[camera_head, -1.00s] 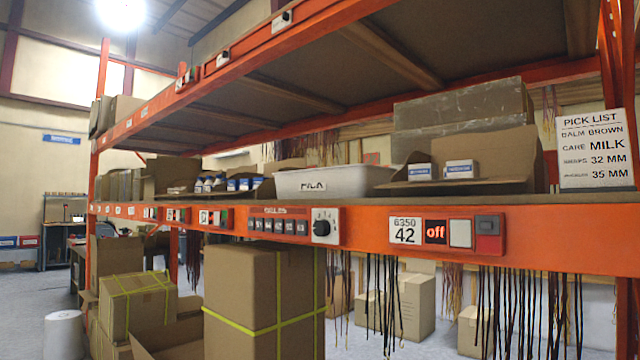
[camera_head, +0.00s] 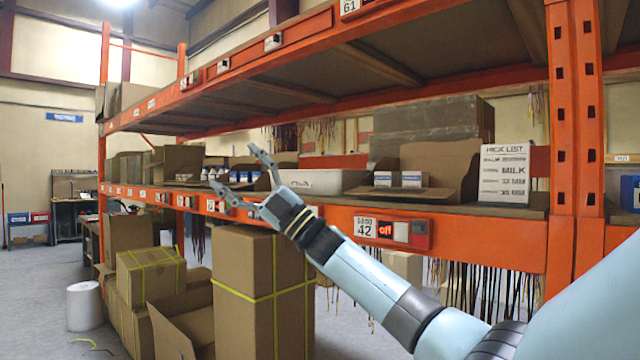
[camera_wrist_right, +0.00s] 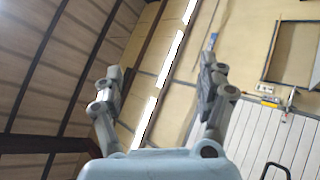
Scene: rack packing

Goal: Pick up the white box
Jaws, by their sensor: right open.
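Two small white boxes with blue bands stand in an open cardboard carton on the shelf in the head view: the left white box (camera_head: 383,179) and the right white box (camera_head: 411,179). A white bin (camera_head: 312,181) sits left of them. My right gripper (camera_head: 236,168) is open and empty. It appears left of the bin and the small boxes, in front of the shelf edge. In the right wrist view my open right gripper (camera_wrist_right: 160,72) has its fingers apart, with only wall and ceiling beyond. My left gripper is not in view.
A white pick list sign (camera_head: 503,174) stands right of the carton (camera_head: 440,165). An orange shelf beam (camera_head: 480,240) runs below, and an orange upright (camera_head: 578,130) stands at the right. More blue-and-white packs (camera_head: 240,177) sit farther left. Strapped cartons (camera_head: 245,300) stand underneath.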

